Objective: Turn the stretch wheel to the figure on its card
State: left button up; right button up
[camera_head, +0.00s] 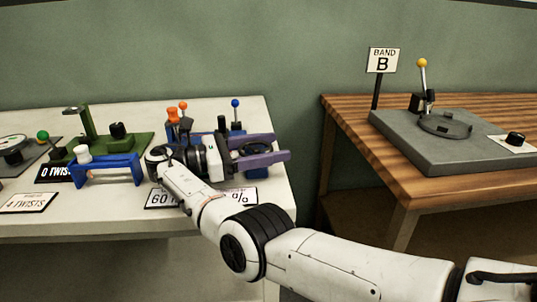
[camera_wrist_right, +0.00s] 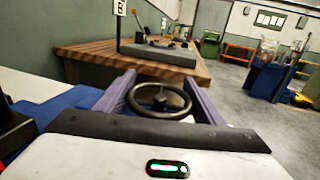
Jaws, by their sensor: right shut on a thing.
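The stretch wheel, a dark spoked handwheel (camera_wrist_right: 158,98), stands between the two purple fingers of my right gripper (camera_head: 277,148). In the right wrist view the fingers reach along both sides of its rim, and the gripper (camera_wrist_right: 158,92) is shut on it. In the head view the wheel is mostly hidden by the fingers and wrist. A white card (camera_head: 160,199) lies at the table's front edge below the wheel. My right forearm covers its middle, so only "GO" and "%" show and the figure cannot be read. My left gripper is not in view.
A blue stand (camera_head: 105,170) and a green twist unit (camera_head: 125,147) are left of my wrist. Blue and orange knobbed levers stand behind it. Right, across a gap, a wooden table (camera_head: 345,118) bears a grey plate (camera_head: 440,160) and a "BAND B" sign (camera_head: 383,60).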

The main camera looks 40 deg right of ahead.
aim_at(270, 146)
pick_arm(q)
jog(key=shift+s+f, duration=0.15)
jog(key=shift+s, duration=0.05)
pick_arm(e)
jog(key=o, duration=1.1)
jog(key=shift+d, duration=0.1)
jog(key=shift+c, duration=0.2)
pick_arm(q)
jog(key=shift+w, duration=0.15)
pick_arm(e)
jog(key=shift+r, duration=0.25)
notch_tip(270, 146, up, 8)
jog(key=p, duration=0.3)
jog(key=shift+r, duration=0.2)
jog(key=shift+r+p, duration=0.3)
jog(key=shift+r, duration=0.3)
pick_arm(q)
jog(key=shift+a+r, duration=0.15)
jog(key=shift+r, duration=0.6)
